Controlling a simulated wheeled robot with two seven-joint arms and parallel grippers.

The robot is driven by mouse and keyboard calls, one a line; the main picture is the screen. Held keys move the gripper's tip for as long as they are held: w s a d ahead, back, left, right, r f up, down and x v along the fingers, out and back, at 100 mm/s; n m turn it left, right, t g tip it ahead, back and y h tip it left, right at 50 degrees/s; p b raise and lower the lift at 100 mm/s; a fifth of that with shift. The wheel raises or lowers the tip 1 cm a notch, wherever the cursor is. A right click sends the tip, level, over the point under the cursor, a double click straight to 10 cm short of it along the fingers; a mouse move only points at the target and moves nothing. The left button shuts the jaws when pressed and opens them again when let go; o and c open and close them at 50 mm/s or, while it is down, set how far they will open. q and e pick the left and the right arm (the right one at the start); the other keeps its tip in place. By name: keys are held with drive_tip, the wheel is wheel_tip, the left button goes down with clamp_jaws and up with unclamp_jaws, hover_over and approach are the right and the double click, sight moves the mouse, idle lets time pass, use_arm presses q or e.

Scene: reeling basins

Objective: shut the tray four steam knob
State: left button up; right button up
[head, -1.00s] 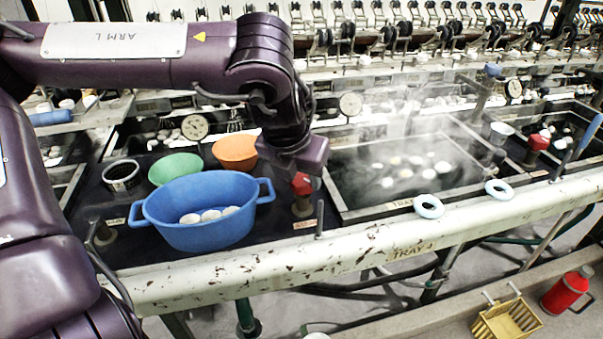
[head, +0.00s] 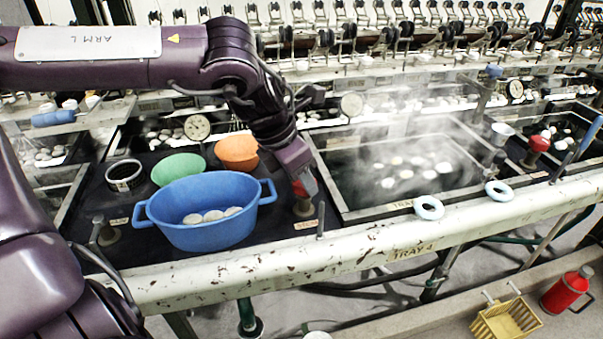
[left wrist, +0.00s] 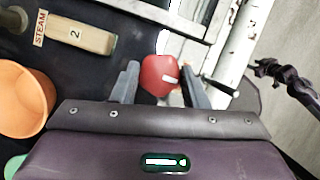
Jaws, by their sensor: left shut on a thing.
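The red steam knob (head: 309,186) stands on a short post at the left front corner of the steaming tray four basin (head: 345,213). My left gripper (head: 304,184) reaches down onto it from above and is shut on it. In the left wrist view the red knob (left wrist: 158,75) sits between the two grey fingers, with a white mark on its top. The fingers hide part of its sides. A dark jointed arm, which looks like my right arm, shows at the right edge of the left wrist view, its gripper (left wrist: 268,70) small and away from the knob.
A blue tub (head: 205,236) with white cocoons stands just left of the knob. Green (head: 178,168) and orange (head: 237,150) bowls are behind it. Pale blue rings (head: 429,207) lie on the front rail (head: 300,266). Another red knob (head: 538,143) is farther right.

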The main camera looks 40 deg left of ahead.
drive_tip(key=shift+w+r, duration=0.1)
drive_tip(key=shift+w, duration=0.25)
use_arm(q)
drive_tip(key=o, duration=0.7)
drive_tip(key=shift+o, duration=1.3)
drive_tip(key=v, duration=0.7)
drive_tip(key=shift+s+a+r+p, duration=0.15)
drive_tip(key=shift+r+p, duration=0.2)
use_arm(e)
drive_tip(key=shift+s+d+f, duration=0.2)
drive_tip(key=shift+s+f, duration=0.25)
drive_tip(key=shift+s+d+f, duration=0.15)
drive_tip(key=shift+s+f, duration=0.25)
drive_tip(key=shift+f, duration=0.05)
